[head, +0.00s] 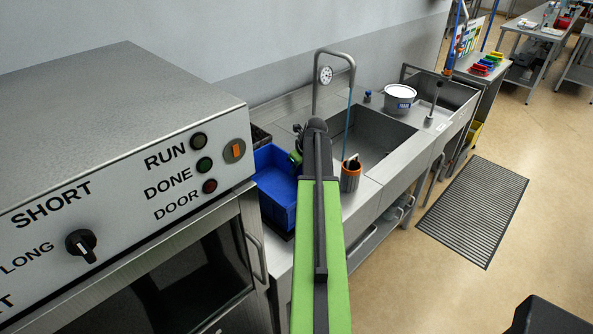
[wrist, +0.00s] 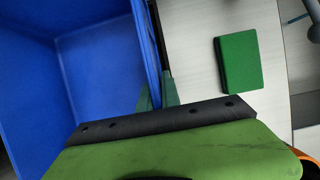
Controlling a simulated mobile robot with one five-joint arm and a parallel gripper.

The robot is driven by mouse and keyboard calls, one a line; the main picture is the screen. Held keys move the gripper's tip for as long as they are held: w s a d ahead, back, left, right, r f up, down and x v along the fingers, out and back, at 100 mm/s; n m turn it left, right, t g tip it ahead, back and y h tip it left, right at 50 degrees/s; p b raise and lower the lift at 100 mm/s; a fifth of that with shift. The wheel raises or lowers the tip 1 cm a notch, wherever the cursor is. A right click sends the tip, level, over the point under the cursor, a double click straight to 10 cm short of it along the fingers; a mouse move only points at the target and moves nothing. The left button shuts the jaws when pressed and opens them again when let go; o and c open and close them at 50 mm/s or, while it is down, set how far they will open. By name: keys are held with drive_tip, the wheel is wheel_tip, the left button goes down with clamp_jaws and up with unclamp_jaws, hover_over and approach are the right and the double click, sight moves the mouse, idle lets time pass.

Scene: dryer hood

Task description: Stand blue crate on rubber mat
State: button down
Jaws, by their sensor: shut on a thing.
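The blue crate (head: 274,188) is upright at the near end of the steel counter, beside the control box. In the wrist view the open crate (wrist: 95,65) fills the left side and looks empty. My gripper (head: 297,158) is at the crate's right wall; in the wrist view its jaws (wrist: 157,95) are shut on that wall. A dark strip shows under the crate's near edge; I cannot tell whether it is a mat or shadow. A dark ribbed mat (head: 473,210) lies bare on the floor at the right.
A green block (wrist: 238,60) lies on the counter right of the crate. The control box (head: 120,150) stands close on the left.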

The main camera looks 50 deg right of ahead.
drive_tip(key=shift+f+b, duration=0.5)
drive_tip(key=shift+f, duration=0.05)
drive_tip(key=c, duration=1.5)
unclamp_jaws()
drive_tip(key=p+v, duration=1.6)
drive_tip(key=v, duration=0.1)
drive_tip(key=shift+s+a+r, duration=0.1)
drive_tip(key=shift+s+r, duration=0.05)
drive_tip(key=shift+r, duration=0.1)
drive_tip(key=shift+f, duration=0.15)
